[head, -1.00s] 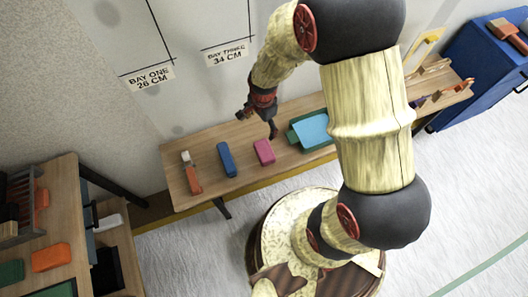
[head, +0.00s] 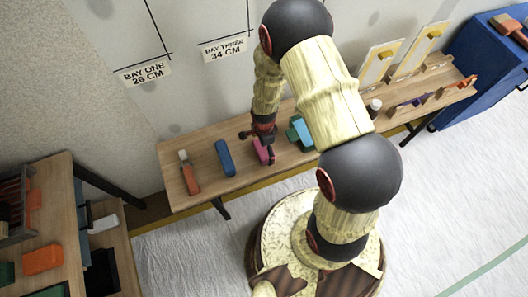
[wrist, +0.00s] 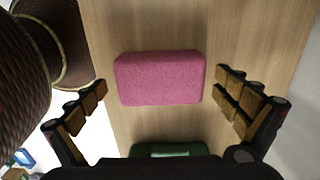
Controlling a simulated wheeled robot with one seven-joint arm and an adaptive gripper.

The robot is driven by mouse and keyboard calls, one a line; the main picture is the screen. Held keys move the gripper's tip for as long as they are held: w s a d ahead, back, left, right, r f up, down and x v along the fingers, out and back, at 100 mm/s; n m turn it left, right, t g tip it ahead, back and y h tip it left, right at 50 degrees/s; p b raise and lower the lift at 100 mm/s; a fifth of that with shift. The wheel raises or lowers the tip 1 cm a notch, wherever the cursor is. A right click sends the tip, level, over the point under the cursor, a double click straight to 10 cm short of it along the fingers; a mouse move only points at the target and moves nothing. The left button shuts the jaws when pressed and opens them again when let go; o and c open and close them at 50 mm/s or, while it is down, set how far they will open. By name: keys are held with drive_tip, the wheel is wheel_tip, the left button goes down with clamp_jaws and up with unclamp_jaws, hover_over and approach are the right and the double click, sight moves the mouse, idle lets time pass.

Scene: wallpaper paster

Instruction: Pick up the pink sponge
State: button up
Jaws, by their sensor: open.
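The pink sponge (wrist: 160,78) lies flat on the wooden bench (wrist: 220,25), between the open fingers of my gripper (wrist: 165,100) in the wrist view. Neither finger touches it there; gaps show on both sides. In the head view my gripper (head: 262,143) is down over the pink sponge (head: 262,155) and hides part of it.
On the bench, a blue block (head: 225,158) and an orange brush-like tool (head: 189,174) lie left of the sponge. A teal tray (head: 301,132) stands close on its right, partly behind my arm. A side table (head: 60,205) is at the left.

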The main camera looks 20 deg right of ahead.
drive_tip(key=shift+f, duration=0.4)
drive_tip(key=shift+c, duration=0.9)
drive_tip(key=c, duration=0.8)
drive_tip(key=shift+c, duration=0.2)
drive_tip(key=shift+r, duration=0.15)
